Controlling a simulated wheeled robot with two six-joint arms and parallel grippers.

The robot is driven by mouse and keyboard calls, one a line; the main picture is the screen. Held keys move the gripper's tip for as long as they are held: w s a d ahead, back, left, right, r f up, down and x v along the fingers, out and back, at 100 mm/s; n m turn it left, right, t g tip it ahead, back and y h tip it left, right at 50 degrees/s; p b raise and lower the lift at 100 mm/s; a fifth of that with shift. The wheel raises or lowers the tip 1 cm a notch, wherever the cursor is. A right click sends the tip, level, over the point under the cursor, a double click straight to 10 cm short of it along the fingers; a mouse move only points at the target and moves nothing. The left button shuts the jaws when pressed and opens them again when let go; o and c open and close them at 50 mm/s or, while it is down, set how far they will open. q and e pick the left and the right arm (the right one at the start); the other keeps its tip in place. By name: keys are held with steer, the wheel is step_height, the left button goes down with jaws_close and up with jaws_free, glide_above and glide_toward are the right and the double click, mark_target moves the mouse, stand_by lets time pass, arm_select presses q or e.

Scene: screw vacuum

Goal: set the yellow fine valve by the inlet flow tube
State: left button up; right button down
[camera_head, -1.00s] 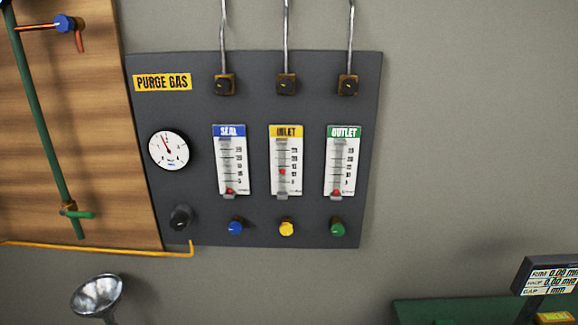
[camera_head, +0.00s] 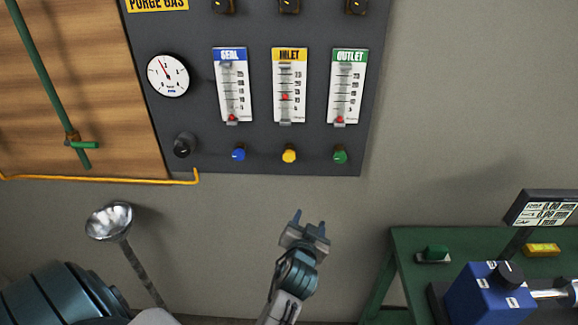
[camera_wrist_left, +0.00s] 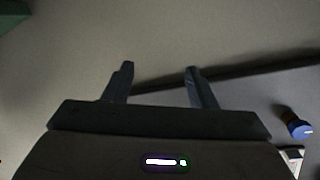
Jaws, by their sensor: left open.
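The yellow fine valve (camera_head: 289,155) is a small knob at the bottom of the dark panel (camera_head: 215,145), below the inlet flow tube (camera_head: 289,86). The inlet tube has a yellow label, and its red float sits around mid-scale. My left gripper (camera_head: 311,220) is open and empty, below the yellow valve and apart from the panel. In the left wrist view its two fingers (camera_wrist_left: 159,80) stand apart with nothing between them. A blue knob (camera_wrist_left: 299,126) shows at the right of that view; the yellow valve is not visible there. My right gripper is not in view.
The blue knob (camera_head: 238,153) and green knob (camera_head: 340,155) flank the yellow valve. A pressure gauge (camera_head: 168,76) and black knob (camera_head: 183,145) are at the left. A green table (camera_head: 410,240) with a blue device (camera_head: 490,295) is lower right.

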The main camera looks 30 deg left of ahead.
mark_target(288, 159)
arm_select(q)
steer(key=s+a+r+n+t+y, duration=0.1)
steer(key=s+a+r+y, duration=0.1)
steer(key=r, duration=0.6)
steer(key=s+a+r+n+y, duration=0.2)
steer(key=s+r, duration=0.1)
steer(key=r, duration=0.4)
steer(key=p+x, duration=0.2)
steer(key=x, duration=0.3)
steer(key=p+x, duration=0.1)
steer(key=x, duration=0.4)
steer(key=shift+w+d+p, duration=0.2)
steer(key=shift+w+p, duration=0.15)
steer(key=shift+w, duration=0.05)
steer(key=shift+f, duration=0.1)
